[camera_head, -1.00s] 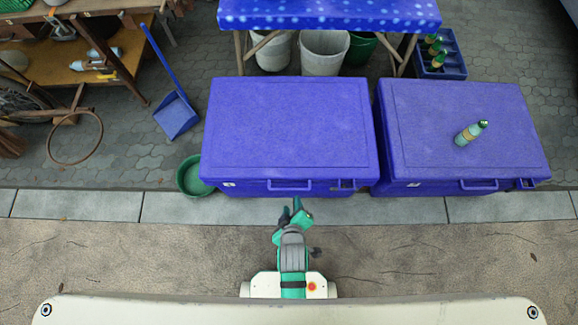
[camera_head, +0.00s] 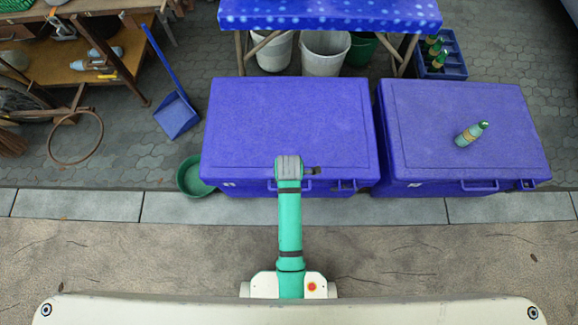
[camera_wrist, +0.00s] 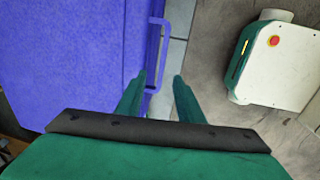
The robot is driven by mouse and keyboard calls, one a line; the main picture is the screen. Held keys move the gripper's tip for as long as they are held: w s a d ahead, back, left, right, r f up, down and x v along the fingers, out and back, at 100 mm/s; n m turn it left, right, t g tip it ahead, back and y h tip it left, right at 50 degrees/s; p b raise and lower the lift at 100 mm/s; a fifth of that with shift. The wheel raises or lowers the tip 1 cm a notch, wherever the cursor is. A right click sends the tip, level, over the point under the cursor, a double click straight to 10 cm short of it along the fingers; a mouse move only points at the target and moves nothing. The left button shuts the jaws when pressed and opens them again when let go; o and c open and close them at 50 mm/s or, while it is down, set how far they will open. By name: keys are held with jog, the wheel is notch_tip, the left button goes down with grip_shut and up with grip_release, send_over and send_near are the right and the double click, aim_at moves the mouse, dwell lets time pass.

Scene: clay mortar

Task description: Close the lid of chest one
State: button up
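Two blue chests stand side by side, a left chest (camera_head: 255,125) and a right chest (camera_head: 420,125). Both lids look shut in the head view; no label tells me which is chest one. My arm reaches over the left chest's front edge, and its end hides part of the front handle there. In the wrist view, my gripper (camera_wrist: 159,82) is open, with nothing seen held between its two green fingers. The left chest (camera_wrist: 70,60) fills the left side of that view. Its handle (camera_wrist: 163,30) lies near the fingertips; I cannot tell whether they touch.
A bottle (camera_head: 471,133) lies on the right chest's lid. A green basin (camera_head: 191,179) and a blue dustpan (camera_head: 176,116) are left of the chests. A blue-topped table (camera_head: 330,14) stands behind them. The pavement in front is clear.

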jog(key=f, duration=0.5)
jog(key=w+f, duration=0.1)
jog(key=f, duration=0.2)
jog(key=shift+w+f, duration=0.1)
jog(key=shift+f, duration=0.2)
grip_shut()
dwell(1.0)
grip_release()
jog(key=shift+r, duration=0.1)
